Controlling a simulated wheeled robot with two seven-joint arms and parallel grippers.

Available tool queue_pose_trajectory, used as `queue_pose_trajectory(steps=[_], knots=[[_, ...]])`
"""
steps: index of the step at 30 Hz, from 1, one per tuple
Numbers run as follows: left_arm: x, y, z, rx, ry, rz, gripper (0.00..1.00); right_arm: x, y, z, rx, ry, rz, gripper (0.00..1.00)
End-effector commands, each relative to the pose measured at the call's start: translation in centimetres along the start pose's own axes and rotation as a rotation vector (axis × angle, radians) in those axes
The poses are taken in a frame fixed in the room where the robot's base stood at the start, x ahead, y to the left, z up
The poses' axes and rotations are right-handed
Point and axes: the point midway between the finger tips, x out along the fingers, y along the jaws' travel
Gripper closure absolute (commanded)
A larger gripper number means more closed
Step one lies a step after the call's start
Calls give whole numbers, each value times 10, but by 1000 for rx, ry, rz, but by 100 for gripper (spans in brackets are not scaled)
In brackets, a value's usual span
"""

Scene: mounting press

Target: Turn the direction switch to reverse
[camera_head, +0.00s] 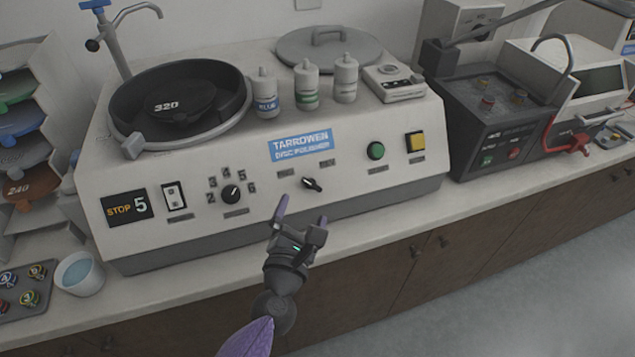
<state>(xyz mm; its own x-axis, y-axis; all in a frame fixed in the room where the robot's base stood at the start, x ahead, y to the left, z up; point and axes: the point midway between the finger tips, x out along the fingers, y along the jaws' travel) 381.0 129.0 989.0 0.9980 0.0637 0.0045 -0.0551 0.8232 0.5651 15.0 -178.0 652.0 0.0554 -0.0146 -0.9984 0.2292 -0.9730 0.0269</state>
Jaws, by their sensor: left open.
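The direction switch (312,184) is a small black lever knob on the front panel of the white Tarrowen disc polisher (350,149). Its pointer is tilted, running from upper left to lower right, between two small labels too small to read. My left gripper (301,211) is open and empty, with purple-tipped fingers pointing up at the panel. It is just below and slightly left of the switch, apart from it as far as I can see. My right gripper is not in view.
Left of the switch are a numbered dial (231,193), a rocker switch (174,196) and a display reading STOP 5 (128,207). To its right are a green button (376,151) and a yellow button (416,142). A cup (80,274) stands at the counter's left.

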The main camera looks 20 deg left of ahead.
Motion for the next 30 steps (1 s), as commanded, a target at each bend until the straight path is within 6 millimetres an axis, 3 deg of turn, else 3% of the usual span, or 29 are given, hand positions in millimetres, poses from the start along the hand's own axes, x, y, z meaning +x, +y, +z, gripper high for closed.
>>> queue_pose_trajectory(steps=[3, 7, 18, 30], knots=[[29, 0, 0, 2, -2, 0, 0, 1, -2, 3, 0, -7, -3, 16], [49, -1, -1, 3, -1, -1, 0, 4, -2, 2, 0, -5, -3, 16], [58, -1, 0, 5, 0, -3, 0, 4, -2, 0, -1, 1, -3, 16], [57, -1, 0, 6, 0, -3, 85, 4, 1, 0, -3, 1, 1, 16]])
